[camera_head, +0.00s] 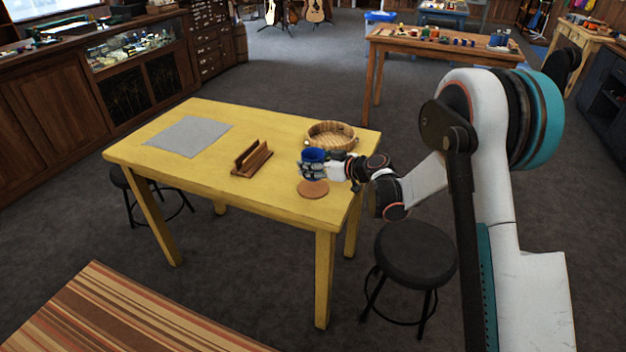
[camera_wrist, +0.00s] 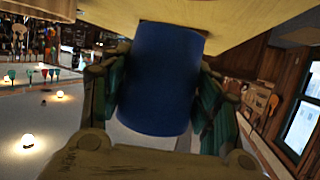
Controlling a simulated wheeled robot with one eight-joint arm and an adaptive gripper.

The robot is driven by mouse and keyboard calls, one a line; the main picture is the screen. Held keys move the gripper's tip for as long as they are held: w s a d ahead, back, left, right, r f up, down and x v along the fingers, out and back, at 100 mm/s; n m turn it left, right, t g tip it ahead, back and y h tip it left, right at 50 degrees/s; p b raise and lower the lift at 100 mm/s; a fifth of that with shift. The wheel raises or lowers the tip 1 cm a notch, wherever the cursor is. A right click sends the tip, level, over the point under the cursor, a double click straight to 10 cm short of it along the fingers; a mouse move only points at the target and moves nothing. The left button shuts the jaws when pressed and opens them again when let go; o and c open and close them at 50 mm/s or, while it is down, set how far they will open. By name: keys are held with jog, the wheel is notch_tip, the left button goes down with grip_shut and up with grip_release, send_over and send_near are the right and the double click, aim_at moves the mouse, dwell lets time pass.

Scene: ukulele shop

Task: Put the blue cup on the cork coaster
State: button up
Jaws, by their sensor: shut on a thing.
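The blue cup (camera_head: 313,155) is held in my gripper (camera_head: 311,169) above the right part of the yellow table. In the wrist view the blue cup (camera_wrist: 160,80) fills the space between the two fingers, which are shut on its sides. The round cork coaster (camera_head: 313,189) lies on the table near its front right corner, bare. In the head view it appears just below my gripper and the cup, with the cup apart from it. The coaster does not show in the wrist view.
A round woven basket (camera_head: 331,135) stands behind my gripper on the yellow table (camera_head: 215,180). A wooden rack (camera_head: 252,159) stands left of the coaster, and a grey mat (camera_head: 188,136) lies at the far left. A black stool (camera_head: 415,256) is beside the table.

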jog(key=shift+f+b, duration=0.8)
jog(key=shift+f, duration=1.45)
jog(key=shift+f, duration=0.15)
jog(key=o, duration=1.1)
